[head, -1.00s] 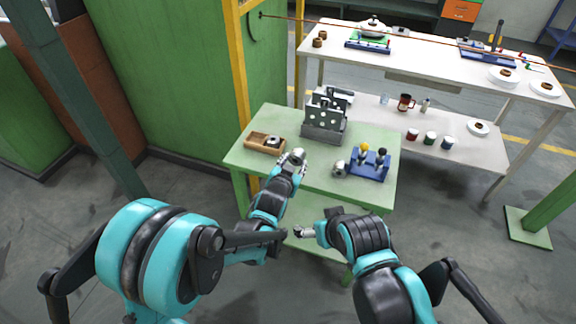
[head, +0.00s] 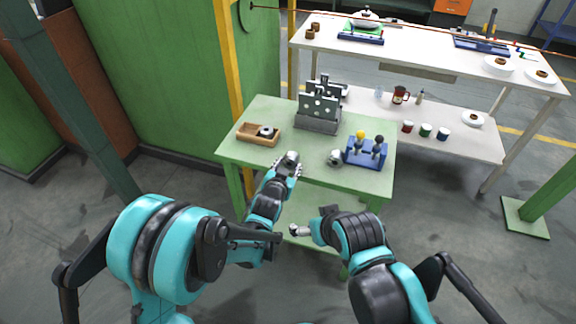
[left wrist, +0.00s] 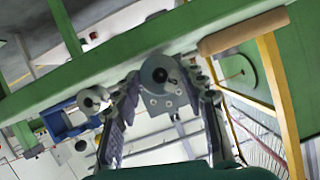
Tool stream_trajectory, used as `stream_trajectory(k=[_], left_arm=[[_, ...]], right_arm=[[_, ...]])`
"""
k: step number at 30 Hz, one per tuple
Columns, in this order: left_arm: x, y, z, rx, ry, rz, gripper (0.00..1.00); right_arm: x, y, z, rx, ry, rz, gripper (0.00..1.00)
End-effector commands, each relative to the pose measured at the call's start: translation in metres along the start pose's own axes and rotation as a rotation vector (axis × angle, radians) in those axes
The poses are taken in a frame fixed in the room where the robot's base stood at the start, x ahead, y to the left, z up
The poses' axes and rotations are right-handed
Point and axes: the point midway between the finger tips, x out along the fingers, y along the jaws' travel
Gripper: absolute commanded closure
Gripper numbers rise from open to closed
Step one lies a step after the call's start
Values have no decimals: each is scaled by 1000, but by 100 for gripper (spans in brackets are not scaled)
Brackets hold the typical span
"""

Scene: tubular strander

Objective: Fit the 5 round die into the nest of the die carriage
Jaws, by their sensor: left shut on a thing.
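My left gripper (head: 289,165) is shut on a round grey die (head: 291,157) above the near edge of the green table. The die also shows between the two fingers in the left wrist view (left wrist: 160,72); its face has a dark centre. A grey upright fixture with round holes (head: 318,110), seemingly the die carriage, stands behind it at the table's back. The held die is apart from this fixture, and the nest cannot be made out. My right gripper (head: 298,230) is low in front of the table, too small to tell open from shut.
A wooden tray (head: 247,139) with a round die (head: 267,131) lies on the left of the green table (head: 235,153). Another round grey part (head: 335,158) and a blue rack (head: 366,158) with yellow and black knobs are on the right. A white bench (head: 440,60) stands behind.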

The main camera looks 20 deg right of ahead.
Motion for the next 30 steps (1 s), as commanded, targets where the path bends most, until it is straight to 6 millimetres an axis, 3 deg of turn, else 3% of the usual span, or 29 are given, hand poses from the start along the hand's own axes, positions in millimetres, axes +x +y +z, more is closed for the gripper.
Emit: stream_trajectory(k=[2, 3, 5, 17, 30], left_arm=[[0, 0, -1, 0, 2, 0, 100], [0, 0, -1, 0, 2, 0, 48], [0, 0, -1, 0, 2, 0, 34], [-7, 0, 0, 0, -1, 0, 34], [-96, 0, 0, 0, 0, 0, 34]], right_arm=[[0, 0, 0, 0, 0, 0, 12], [0, 0, 0, 0, 0, 0, 12], [0, 0, 0, 0, 0, 0, 12], [0, 0, 0, 0, 0, 0, 12], [0, 0, 0, 0, 0, 0, 12]])
